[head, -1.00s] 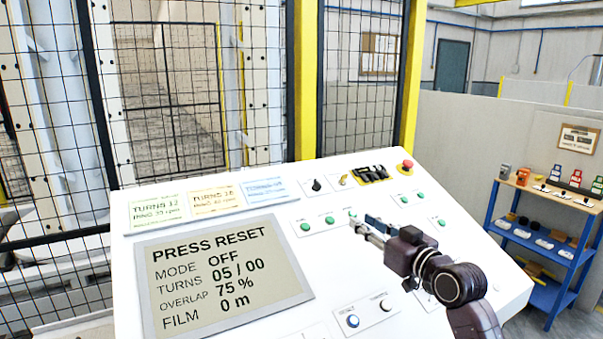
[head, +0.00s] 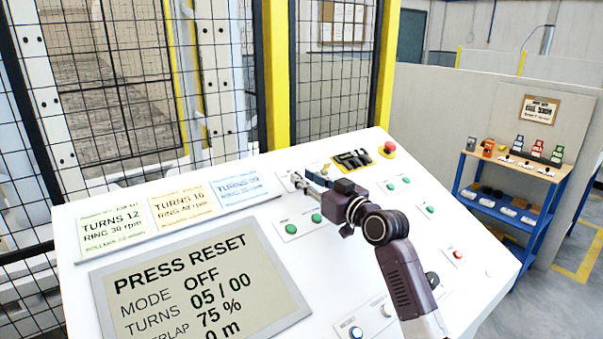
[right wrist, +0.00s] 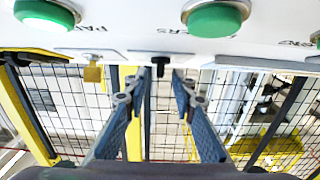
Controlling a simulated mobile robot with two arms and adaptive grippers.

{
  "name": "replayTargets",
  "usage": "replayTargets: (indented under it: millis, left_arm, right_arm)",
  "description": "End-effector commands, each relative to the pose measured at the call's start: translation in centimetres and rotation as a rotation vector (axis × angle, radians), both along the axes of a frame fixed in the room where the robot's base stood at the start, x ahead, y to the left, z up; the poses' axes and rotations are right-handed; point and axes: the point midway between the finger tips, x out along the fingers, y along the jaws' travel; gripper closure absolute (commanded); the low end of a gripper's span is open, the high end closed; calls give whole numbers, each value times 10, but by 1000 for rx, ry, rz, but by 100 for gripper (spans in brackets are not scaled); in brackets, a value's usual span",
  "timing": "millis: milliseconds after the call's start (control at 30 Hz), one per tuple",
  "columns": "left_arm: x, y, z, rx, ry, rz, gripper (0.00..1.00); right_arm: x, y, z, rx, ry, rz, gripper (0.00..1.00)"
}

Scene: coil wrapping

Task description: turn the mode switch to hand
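The mode switch is most likely the small black knob (right wrist: 160,63) on the white panel, centred in the right wrist view. My right gripper (right wrist: 158,82) is open, with its blue-padded fingers on either side of the knob's line. I cannot tell whether the tips touch it. In the head view my right gripper (head: 307,178) is at the panel's upper part and hides the knob. The panel display (head: 200,285) reads PRESS RESET and MODE OFF. My left gripper is not in view.
Green buttons (right wrist: 215,18) are close to the gripper. A red mushroom button (head: 388,149) is at the panel's far corner. A mesh fence (head: 335,95) stands behind the panel, and a blue shelf (head: 510,205) stands right.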

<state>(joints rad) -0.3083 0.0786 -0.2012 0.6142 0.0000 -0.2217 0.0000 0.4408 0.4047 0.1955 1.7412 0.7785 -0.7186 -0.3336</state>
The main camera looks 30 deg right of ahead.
Motion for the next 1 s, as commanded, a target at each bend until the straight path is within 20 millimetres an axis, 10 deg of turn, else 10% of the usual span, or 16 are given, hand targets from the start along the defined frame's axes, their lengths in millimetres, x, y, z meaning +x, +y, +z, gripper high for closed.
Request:
replayTargets:
  millis: [467, 700, 1000]
  left_arm:
    - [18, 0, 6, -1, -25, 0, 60]
    - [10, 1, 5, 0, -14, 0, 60]
    - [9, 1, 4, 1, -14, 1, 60]
  right_arm:
    - [15, 2, 0, 0, 0, 0, 76]
    - [15, 2, 0, 0, 0, 0, 99]
    - [15, 2, -1, -1, 0, 2, 100]
